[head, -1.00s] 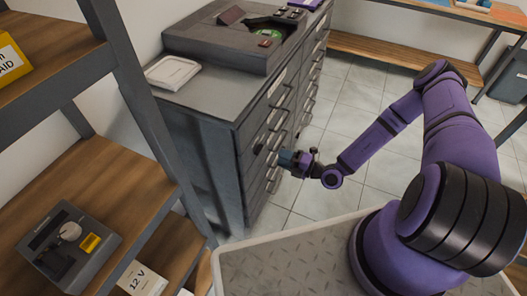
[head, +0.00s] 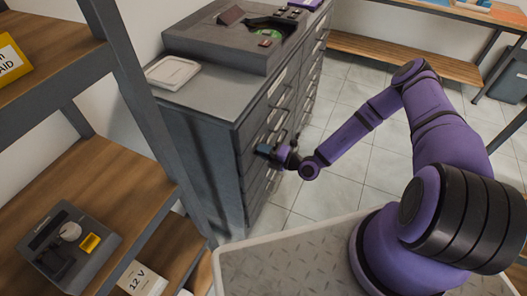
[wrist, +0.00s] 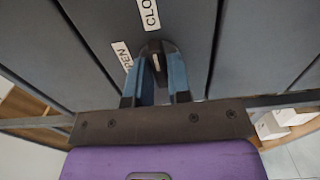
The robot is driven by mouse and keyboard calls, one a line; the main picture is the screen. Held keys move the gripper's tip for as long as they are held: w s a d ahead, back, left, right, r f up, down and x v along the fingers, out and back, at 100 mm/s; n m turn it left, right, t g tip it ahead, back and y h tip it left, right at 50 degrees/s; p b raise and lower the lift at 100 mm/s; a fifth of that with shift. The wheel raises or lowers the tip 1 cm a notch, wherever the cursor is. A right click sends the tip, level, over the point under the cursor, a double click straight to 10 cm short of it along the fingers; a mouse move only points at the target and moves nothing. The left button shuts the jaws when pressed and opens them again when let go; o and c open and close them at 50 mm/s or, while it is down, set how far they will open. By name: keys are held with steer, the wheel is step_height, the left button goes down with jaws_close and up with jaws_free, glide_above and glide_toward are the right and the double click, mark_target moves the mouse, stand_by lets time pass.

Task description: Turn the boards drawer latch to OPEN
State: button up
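The boards drawer latch (wrist: 156,61) shows in the wrist view as a small dark piece with a pale mark, on a dark drawer front. A white label reading OPEN (wrist: 122,56), partly covered, lies left of it. A label starting CLO (wrist: 149,14) lies above it, cut by the frame edge. My gripper (wrist: 158,52) has its two blue-grey fingers apart, one on each side of the latch. I cannot tell whether they touch it. In the head view my gripper (head: 266,151) is at the cabinet's drawer fronts and hides the latch.
The grey drawer cabinet (head: 187,120) carries a dark tray unit (head: 225,45) and a white dish (head: 172,72). A wooden shelf rack (head: 100,180) stands close on the left. Tiled floor (head: 345,110) is clear right of the cabinet.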

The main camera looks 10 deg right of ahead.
jaws_close()
steer(key=shift+n, duration=8.9)
steer(key=shift+o, duration=2.4)
jaws_free()
